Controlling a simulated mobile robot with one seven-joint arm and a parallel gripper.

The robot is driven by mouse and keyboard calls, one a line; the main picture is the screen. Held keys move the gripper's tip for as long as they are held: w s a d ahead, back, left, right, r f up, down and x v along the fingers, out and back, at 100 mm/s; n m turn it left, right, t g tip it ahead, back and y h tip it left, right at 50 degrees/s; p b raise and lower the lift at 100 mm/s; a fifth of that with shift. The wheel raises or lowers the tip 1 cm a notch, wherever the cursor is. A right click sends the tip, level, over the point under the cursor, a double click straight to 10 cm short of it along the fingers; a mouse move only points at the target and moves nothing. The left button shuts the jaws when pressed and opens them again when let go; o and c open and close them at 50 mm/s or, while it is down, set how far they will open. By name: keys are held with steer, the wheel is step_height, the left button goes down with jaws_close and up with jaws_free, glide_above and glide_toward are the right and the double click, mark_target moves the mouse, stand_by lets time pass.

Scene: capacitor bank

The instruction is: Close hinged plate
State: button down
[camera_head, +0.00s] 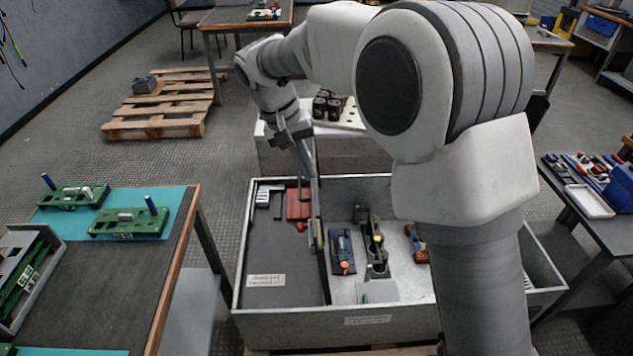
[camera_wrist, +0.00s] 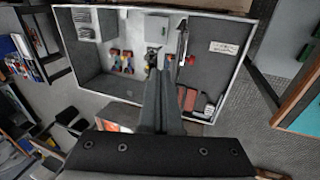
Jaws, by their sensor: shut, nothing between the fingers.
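A grey metal box (camera_head: 288,317) stands open in the middle of the head view. A thin dark plate (camera_head: 322,245), probably the hinged plate, stands up nearly edge-on between the dark left section and the lighter right section. In the wrist view the plate (camera_wrist: 183,42) shows as a thin dark strip to the right of the fingers. My gripper (camera_head: 312,172) is over the far part of the box, pointing down, near the plate's far end. I cannot tell whether it touches it. In the wrist view my gripper's fingers (camera_wrist: 160,85) are together, with nothing between them.
The right section holds a blue part (camera_head: 341,251), a dark clamp-like part (camera_head: 375,245) and a red-blue part (camera_head: 416,243). A red block (camera_head: 298,204) lies at the left section's far end. A bench (camera_head: 105,270) stands left; a tool table (camera_head: 590,235) stands right.

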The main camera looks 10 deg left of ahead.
steer(key=a+f+h+p, duration=0.1)
steer(key=a+f, duration=0.8)
steer(key=a, duration=0.1)
steer(key=w+d+f+b, duration=0.1)
steer(key=d+f+b, duration=0.1)
steer(key=d+f, duration=0.6)
steer(key=shift+w+f+b, duration=0.2)
steer(key=shift+f+b, duration=0.15)
steer(key=shift+d, duration=0.15)
